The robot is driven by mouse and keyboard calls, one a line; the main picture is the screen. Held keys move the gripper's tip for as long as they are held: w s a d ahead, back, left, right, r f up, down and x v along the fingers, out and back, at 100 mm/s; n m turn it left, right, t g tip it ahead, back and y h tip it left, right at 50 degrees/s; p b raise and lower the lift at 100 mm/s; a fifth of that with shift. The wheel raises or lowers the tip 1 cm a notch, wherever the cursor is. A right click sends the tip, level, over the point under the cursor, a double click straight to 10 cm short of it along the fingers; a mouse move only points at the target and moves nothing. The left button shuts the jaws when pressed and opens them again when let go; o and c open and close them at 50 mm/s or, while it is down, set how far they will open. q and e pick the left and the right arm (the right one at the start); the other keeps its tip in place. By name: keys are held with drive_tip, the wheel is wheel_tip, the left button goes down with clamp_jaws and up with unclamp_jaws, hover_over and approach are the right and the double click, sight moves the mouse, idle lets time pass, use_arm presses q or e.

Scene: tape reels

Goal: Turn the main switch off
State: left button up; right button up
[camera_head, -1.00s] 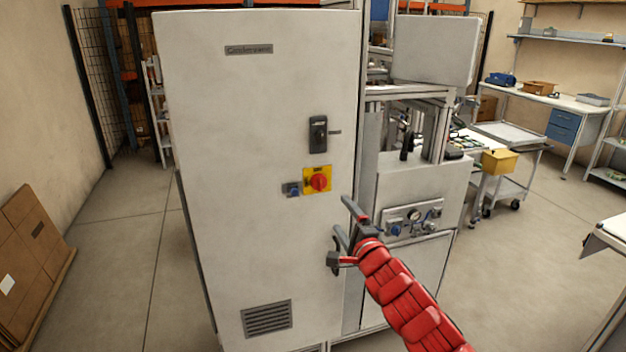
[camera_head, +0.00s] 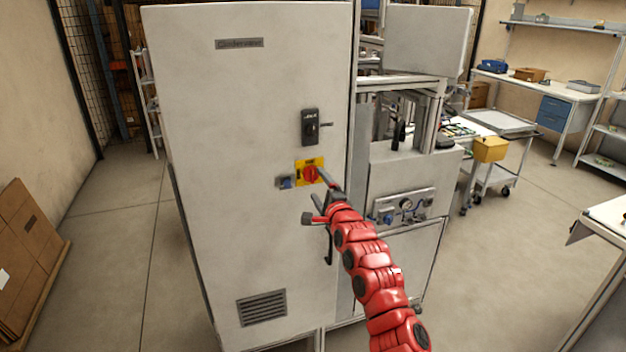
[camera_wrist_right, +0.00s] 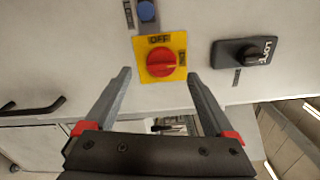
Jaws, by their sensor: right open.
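The main switch is a red rotary knob (camera_head: 311,174) on a yellow plate (camera_head: 301,165), on the front door of a tall white cabinet (camera_head: 245,110). In the right wrist view the red knob (camera_wrist_right: 161,62) sits ahead of the fingertips, and "OFF" shows on the plate beside it. My right gripper (camera_head: 318,192) is open and empty, just below and in front of the switch, one finger partly overlapping the plate in the head view. In the wrist view its fingers (camera_wrist_right: 160,82) are spread on both sides of the knob, apart from it. My left gripper is not in view.
A small blue switch (camera_head: 286,182) lies left of the yellow plate, and a black latch handle (camera_head: 310,127) is above it. A panel with gauges (camera_head: 404,206) is to the right.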

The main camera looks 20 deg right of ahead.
sight(313, 177)
drive_tip(key=w, duration=0.3)
drive_tip(key=shift+w+d, duration=0.15)
drive_tip(key=shift+w, duration=0.25)
drive_tip(key=shift+w+a+r, duration=0.1)
drive_tip(key=shift+w+a, duration=0.15)
drive_tip(key=shift+w, duration=0.5)
